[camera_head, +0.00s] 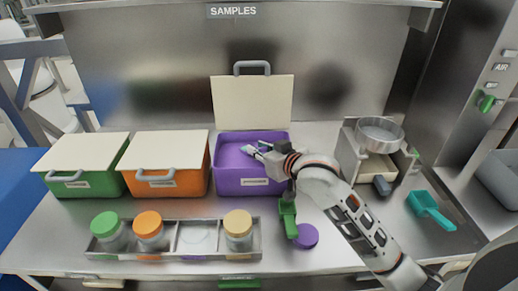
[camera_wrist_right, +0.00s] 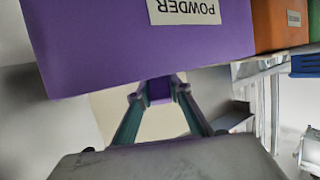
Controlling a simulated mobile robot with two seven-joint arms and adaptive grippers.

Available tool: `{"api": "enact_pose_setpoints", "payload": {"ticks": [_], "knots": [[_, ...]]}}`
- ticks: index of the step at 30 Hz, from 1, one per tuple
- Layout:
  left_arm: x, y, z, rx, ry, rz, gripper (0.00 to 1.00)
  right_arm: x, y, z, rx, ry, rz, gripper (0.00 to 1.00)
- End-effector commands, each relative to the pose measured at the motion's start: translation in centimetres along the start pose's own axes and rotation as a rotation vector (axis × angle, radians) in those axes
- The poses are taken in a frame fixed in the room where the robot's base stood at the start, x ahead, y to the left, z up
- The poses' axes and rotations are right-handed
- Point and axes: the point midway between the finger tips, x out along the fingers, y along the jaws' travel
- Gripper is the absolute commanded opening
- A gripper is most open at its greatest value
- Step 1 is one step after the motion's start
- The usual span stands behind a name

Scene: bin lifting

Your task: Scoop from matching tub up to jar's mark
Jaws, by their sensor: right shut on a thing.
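The purple tub (camera_head: 252,178) stands open, its pale lid (camera_head: 253,103) raised behind it. It also shows in the right wrist view (camera_wrist_right: 110,45) with a POWDER label. My right gripper (camera_head: 252,151) is over the tub's opening. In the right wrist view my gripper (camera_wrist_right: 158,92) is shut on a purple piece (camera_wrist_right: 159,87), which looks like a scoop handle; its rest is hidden. A purple jar lid (camera_head: 306,237) lies on the bench. My left gripper is out of view.
Closed green (camera_head: 88,183) and orange (camera_head: 165,182) tubs stand left. The rack (camera_head: 105,262) also holds jars with green, orange and tan lids. A green scoop (camera_head: 288,217) lies by my right arm, a teal scoop (camera_head: 430,208) at right. A metal bowl (camera_head: 380,132) stands back right.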

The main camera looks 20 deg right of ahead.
Motion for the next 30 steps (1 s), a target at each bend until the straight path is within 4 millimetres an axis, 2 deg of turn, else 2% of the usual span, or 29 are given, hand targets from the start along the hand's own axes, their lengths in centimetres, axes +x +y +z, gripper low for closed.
{"api": "enact_pose_setpoints", "payload": {"ticks": [20,30], "knots": [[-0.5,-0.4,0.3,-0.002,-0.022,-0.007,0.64,-1.8,0.0,-4.9,-0.001,0.003,0.001,0.00],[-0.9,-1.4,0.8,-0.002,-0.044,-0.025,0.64,-2.6,0.0,-7.1,0.000,0.002,0.001,0.00]]}}
